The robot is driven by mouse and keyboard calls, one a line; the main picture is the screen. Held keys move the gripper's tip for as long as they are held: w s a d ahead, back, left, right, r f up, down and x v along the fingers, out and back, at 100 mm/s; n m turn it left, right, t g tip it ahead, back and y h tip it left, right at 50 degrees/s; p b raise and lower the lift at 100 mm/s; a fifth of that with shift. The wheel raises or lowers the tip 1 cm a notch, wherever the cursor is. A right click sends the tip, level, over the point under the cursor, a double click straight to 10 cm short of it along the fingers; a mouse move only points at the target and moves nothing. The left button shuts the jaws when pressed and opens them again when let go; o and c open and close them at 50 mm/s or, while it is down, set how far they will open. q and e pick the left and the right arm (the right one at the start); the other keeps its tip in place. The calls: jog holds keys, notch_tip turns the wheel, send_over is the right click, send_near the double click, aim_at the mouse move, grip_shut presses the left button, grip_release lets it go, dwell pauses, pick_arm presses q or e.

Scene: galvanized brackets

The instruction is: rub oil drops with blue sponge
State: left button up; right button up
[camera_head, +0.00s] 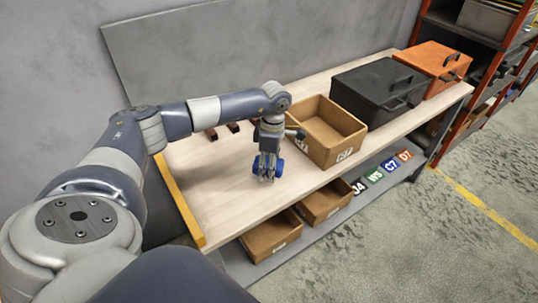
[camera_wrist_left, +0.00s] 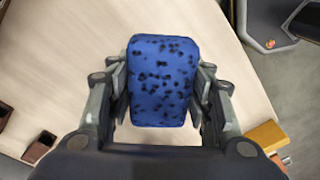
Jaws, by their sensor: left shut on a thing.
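My left gripper (camera_head: 267,178) is shut on a blue sponge (camera_head: 278,167) over the light wooden bench, near its front edge. In the left wrist view the sponge (camera_wrist_left: 162,82) sits between the two fingers of the left gripper (camera_wrist_left: 160,100). Its blue face has many dark spots. I cannot tell whether the sponge touches the bench top (camera_head: 212,190). No oil drops can be made out on the bench. My right gripper is not in view.
An open brown box (camera_head: 342,150) stands just right of the gripper. A black case (camera_head: 378,85) and an orange case (camera_head: 432,62) stand farther right. Dark red-brown brackets (camera_head: 232,127) lie behind the arm. A yellow strip (camera_head: 180,200) edges the bench's left end. Open boxes (camera_head: 270,238) sit below.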

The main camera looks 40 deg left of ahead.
pick_arm(q)
jog(key=shift+r+p, duration=0.4)
jog(key=shift+r, duration=0.6)
jog(key=shift+a+r+p, duration=0.1)
jog(key=shift+r+p, duration=0.85)
jog(key=shift+r, duration=0.6)
jog(key=shift+d+r, duration=0.1)
jog(key=shift+d, duration=0.2)
jog(key=s+d+r+m, duration=0.4)
jog(key=d+r+m, duration=0.2)
jog(key=d+m, duration=0.45)
jog(key=s+d+r+m+t, duration=0.1)
jog(key=s+d+r+m, duration=0.4)
jog(key=s+m, duration=0.5)
jog(key=d+m, duration=0.2)
jog(key=m, duration=0.1)
jog(key=shift+s+d, duration=0.3)
